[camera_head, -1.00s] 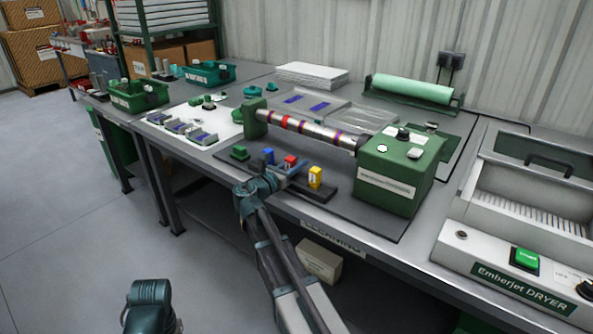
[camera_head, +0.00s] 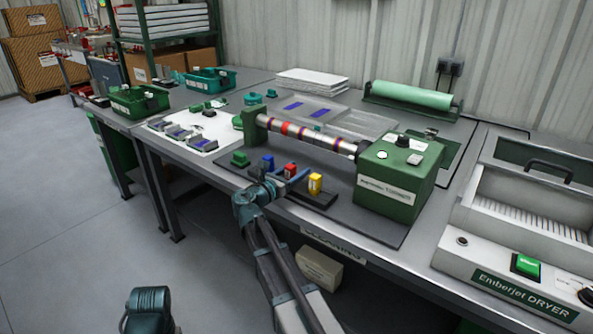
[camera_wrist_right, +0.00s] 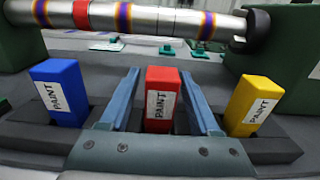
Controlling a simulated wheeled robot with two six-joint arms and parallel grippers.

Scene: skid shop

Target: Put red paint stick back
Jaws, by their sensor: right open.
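The red paint stick (camera_wrist_right: 162,97) stands upright in the dark holder (camera_wrist_right: 270,148), in the middle between the blue stick (camera_wrist_right: 58,92) and the yellow stick (camera_wrist_right: 251,105). It also shows in the head view (camera_head: 290,170). My right gripper (camera_wrist_right: 161,75) is open, one finger on each side of the red stick, with gaps showing beside it. In the head view the right gripper (camera_head: 290,180) is at the holder.
Behind the holder lies a metal roller (camera_head: 310,134) with coloured bands, beside a green machine box (camera_head: 393,182). A green block (camera_head: 240,158) sits left of the sticks. A dryer (camera_head: 510,260) stands at the right.

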